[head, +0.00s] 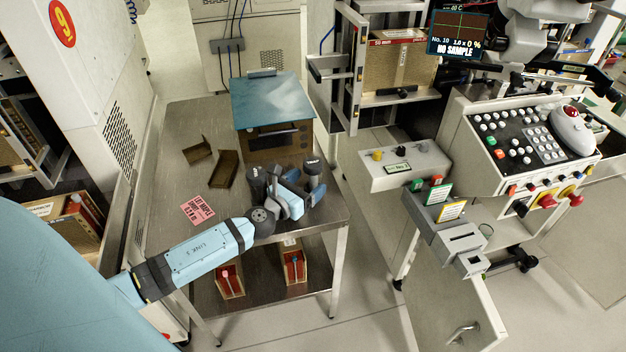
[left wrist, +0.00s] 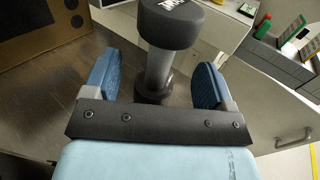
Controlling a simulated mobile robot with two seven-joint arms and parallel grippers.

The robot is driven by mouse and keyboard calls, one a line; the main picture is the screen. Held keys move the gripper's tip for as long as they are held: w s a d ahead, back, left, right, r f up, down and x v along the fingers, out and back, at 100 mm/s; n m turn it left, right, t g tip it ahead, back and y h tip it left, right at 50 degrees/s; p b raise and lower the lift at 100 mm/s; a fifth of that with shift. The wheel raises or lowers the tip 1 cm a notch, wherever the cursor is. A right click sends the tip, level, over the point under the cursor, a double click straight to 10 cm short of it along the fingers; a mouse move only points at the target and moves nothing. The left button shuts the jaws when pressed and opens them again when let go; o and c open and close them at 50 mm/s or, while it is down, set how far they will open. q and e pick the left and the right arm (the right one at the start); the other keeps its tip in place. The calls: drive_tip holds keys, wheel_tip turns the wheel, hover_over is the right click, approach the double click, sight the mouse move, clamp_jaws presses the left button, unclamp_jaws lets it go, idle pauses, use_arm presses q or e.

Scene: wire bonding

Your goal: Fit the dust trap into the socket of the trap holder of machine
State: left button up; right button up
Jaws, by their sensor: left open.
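The dust trap (head: 312,164) stands upright near the right edge of the metal table, its black cap lettered. In the left wrist view the dust trap (left wrist: 160,65) shows a wide black cap, a grey stem and a dark foot. My left gripper (head: 304,192) is open, with its blue fingers on either side of the trap. In the left wrist view the gripper (left wrist: 154,75) has visible gaps between both fingers and the stem. A grey block (head: 460,248) with openings juts from the machine's front and looks like the trap holder. My right gripper is not in view.
A brown box with a teal lid (head: 272,100) stands behind the gripper on the table (head: 172,145). Dark open pieces (head: 227,168) and a pink label (head: 197,209) lie to its left. A floor gap separates the table from the machine (head: 480,150). A low panel (head: 455,315) stands below the block.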

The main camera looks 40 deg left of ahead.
use_arm(q)
drive_tip(key=shift+w+d+f, duration=0.1)
drive_tip(key=shift+w+d, duration=0.05)
drive_tip(key=shift+w, duration=1.3)
drive_tip(key=c, duration=1.1)
drive_tip(key=shift+o, duration=0.2)
